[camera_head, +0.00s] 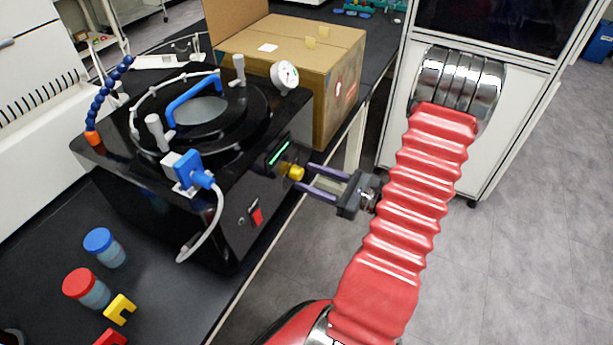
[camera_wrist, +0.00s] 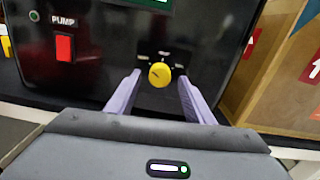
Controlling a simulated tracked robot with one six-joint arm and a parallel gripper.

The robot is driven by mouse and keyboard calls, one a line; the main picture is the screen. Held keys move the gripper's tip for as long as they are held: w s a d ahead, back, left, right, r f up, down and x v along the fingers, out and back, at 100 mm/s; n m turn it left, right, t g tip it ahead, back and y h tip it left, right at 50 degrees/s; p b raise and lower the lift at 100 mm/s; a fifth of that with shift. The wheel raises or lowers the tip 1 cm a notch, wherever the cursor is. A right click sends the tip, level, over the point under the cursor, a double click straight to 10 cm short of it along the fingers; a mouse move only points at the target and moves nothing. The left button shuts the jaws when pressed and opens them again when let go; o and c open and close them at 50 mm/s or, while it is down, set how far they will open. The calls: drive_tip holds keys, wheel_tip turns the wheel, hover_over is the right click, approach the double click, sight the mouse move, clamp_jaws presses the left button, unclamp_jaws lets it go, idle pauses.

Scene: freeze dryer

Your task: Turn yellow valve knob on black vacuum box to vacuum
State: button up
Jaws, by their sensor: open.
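The black vacuum box (camera_head: 228,215) stands on the dark bench, its front panel facing my arm. The yellow valve knob (camera_head: 295,173) sits on that panel below a lit green display. In the wrist view the knob (camera_wrist: 159,74) has a dark pointer mark, and small labels surround it, too small to read. My gripper (camera_head: 302,177) is open, its two purple fingers reaching toward the panel. In the wrist view my gripper (camera_wrist: 152,88) has one finger on each side of the knob, with gaps between. I cannot tell whether the fingertips reach around the knob.
A red PUMP switch (camera_wrist: 64,47) is left of the knob. A cardboard box (camera_head: 305,60) stands beside the vacuum box, close to the right finger in the wrist view. A white cable (camera_head: 216,220) hangs from a blue connector. Jars (camera_head: 85,289) stand on the bench at lower left.

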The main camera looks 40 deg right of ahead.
drive_tip(key=shift+x, duration=0.85)
drive_tip(key=shift+c, duration=0.5)
drive_tip(key=c, duration=0.9)
drive_tip(key=shift+c, duration=0.2)
